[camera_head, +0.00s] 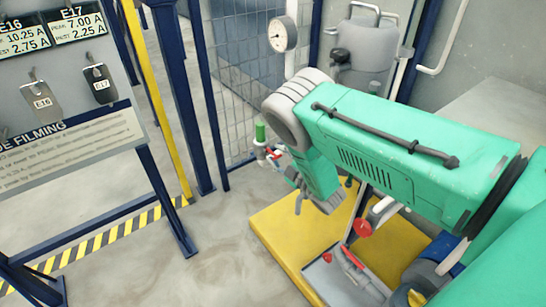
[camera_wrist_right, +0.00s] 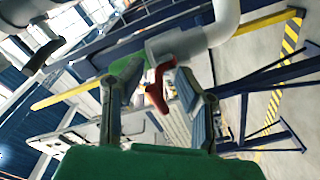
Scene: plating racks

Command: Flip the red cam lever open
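The red cam lever (camera_wrist_right: 157,90) is on a pale grey pipe coupling (camera_wrist_right: 180,45) in the right wrist view. In the head view the small red lever (camera_head: 274,154) shows beside the coupling, below a green cylinder (camera_head: 260,132). My right gripper (camera_wrist_right: 157,72) is open, with one finger on each side of the red lever. Gaps show between lever and fingers, though I cannot tell whether either touches. In the head view my right gripper (camera_head: 284,170) is at the coupling, partly hidden by my green arm. My left gripper is not in view.
A yellow platform (camera_head: 275,227) carries a grey plate with red-handled parts (camera_head: 350,258). A mesh fence (camera_head: 245,110) and a pressure gauge (camera_head: 283,34) stand behind. A sign stand (camera_head: 70,145) with tags is at left. The floor between is clear.

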